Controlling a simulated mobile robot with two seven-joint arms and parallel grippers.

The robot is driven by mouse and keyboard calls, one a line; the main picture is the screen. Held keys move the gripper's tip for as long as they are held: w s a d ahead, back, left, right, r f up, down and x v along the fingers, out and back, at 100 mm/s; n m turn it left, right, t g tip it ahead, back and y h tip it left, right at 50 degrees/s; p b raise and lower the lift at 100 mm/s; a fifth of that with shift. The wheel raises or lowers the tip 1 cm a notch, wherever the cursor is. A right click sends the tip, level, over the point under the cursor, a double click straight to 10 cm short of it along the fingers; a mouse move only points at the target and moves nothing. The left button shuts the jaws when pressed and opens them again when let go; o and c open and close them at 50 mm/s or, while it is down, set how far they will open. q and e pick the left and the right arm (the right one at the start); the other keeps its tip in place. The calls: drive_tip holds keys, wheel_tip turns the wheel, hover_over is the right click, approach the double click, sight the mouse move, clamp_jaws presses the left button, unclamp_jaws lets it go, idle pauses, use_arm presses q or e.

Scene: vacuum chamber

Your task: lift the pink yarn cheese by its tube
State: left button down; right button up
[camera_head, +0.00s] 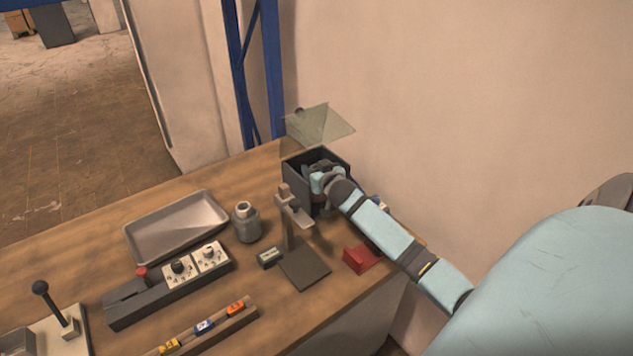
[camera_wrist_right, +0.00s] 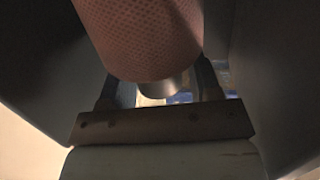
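The pink yarn cheese (camera_wrist_right: 140,35) fills the top of the right wrist view, with a mesh-like surface. Its pale grey tube (camera_wrist_right: 157,88) sticks out of the lower end. My right gripper (camera_wrist_right: 165,85) has its two dark fingers on either side of the tube, with visible gaps; the fingertips are partly hidden behind the yarn. In the head view my right gripper (camera_head: 318,178) is down inside the open dark chamber (camera_head: 296,178), and the hand hides most of the inside. A tilted clear lid (camera_head: 320,126) stands above the chamber. My left gripper is out of view.
A post stand (camera_head: 289,215) with a dark base stands just in front of the chamber. A red block (camera_head: 360,259), a grey bottle (camera_head: 246,222), a metal tray (camera_head: 175,228) and a control box with knobs (camera_head: 168,285) share the wooden bench. A wall rises behind.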

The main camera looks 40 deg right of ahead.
drive_tip(key=c, duration=0.9)
drive_tip(key=shift+c, duration=0.2)
